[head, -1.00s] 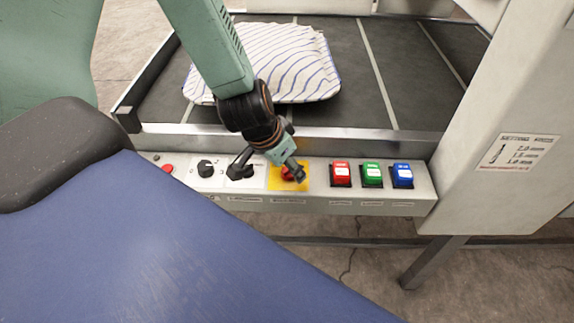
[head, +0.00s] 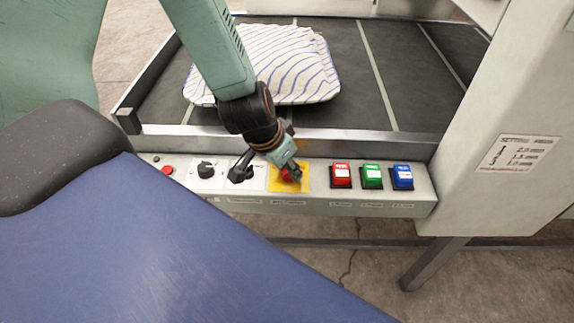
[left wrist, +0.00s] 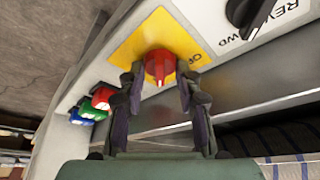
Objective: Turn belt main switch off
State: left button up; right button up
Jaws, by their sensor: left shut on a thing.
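The belt main switch is a red rotary knob (left wrist: 159,66) on a yellow plate (left wrist: 140,38) of the control panel. In the left wrist view it sits between my left gripper's fingers (left wrist: 159,85), which are shut on it. Its ridge points roughly toward the gripper, and part of an "OFF" or "ON" label shows beside it. In the head view my left gripper (head: 292,174) comes down over the red switch (head: 285,175) and partly hides it; the yellow plate (head: 303,184) shows around it. My right gripper is not in view.
Right of the switch are red (head: 341,175), green (head: 372,175) and blue (head: 402,176) buttons. Left of it are a black selector (head: 241,168), a black dial (head: 206,169) and a red button (head: 167,170). Behind a metal rail, a striped pillow (head: 290,62) lies on the dark belt (head: 400,70).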

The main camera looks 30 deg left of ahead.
pick_arm(q)
jog(key=shift+n, duration=0.3)
jog(key=n+y, duration=0.1)
jog(key=n, duration=0.1)
jog(key=shift+d+n, duration=0.15)
jog(key=shift+n, duration=0.25)
jog(key=n+y+p, duration=0.1)
jog(key=n, duration=0.1)
jog(key=shift+r+n+y+p, duration=0.1)
jog(key=shift+n+y+p, duration=0.2)
jog(key=shift+n+p, duration=0.1)
jog(key=n+g+p, duration=0.1)
jog(key=n+p, duration=0.2)
jog(key=p, duration=0.1)
jog(key=n+g+y+p, duration=0.1)
jog(key=n+p, duration=0.2)
jog(key=p, duration=0.2)
jog(key=n+y+p, duration=0.1)
jog(key=n+p, duration=0.2)
jog(key=p, duration=0.2)
jog(key=shift+w+d+n+g, duration=0.1)
jog(key=shift+d+n+g, duration=0.15)
jog(key=shift+n+g, duration=0.15)
jog(key=shift+w+n+g+y+p, duration=0.1)
jog(key=shift+n+g+y+p, duration=0.2)
jog(key=shift+n+p, duration=0.8)
jog(key=o, duration=1.1)
jog(key=shift+o, duration=0.2)
